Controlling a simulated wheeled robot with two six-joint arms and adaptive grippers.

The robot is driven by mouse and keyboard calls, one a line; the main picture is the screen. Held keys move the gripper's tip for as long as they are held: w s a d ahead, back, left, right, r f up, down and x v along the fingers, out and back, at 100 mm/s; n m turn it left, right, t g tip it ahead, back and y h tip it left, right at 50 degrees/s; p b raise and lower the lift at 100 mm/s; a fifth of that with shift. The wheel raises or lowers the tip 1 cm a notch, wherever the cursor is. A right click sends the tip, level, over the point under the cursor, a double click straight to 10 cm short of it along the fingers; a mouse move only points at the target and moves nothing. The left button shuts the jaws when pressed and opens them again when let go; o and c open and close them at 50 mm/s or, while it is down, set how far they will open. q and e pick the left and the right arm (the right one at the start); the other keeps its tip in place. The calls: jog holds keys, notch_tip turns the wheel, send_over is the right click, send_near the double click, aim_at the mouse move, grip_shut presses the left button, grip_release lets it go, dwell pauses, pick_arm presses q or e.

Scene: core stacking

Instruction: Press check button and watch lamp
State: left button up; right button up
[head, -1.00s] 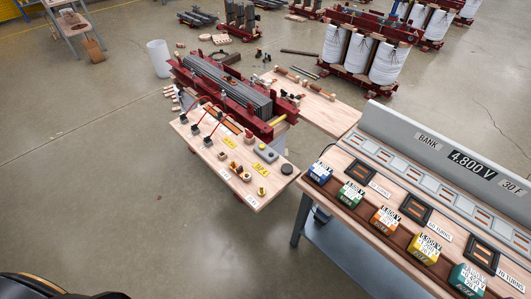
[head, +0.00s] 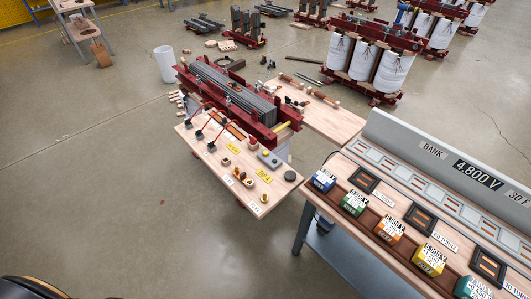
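A wooden board (head: 215,165) stands in front of a dark red core frame with stacked grey sheets (head: 232,92). On the board are a grey box (head: 270,160), a black round piece (head: 290,176) and a small yellow-topped piece (head: 265,198). I cannot tell which of these, if any, is the check button or the lamp. A grey panel marked BANK and 4,800 V (head: 450,160) runs along the back of the right bench. Neither of my grippers is in view.
The right bench (head: 345,225) holds blue (head: 322,181), green (head: 354,203), orange (head: 389,229), yellow (head: 430,258) and teal (head: 472,289) blocks. A white bin (head: 164,64) stands at the upper left. Open floor (head: 110,190) lies left of the board.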

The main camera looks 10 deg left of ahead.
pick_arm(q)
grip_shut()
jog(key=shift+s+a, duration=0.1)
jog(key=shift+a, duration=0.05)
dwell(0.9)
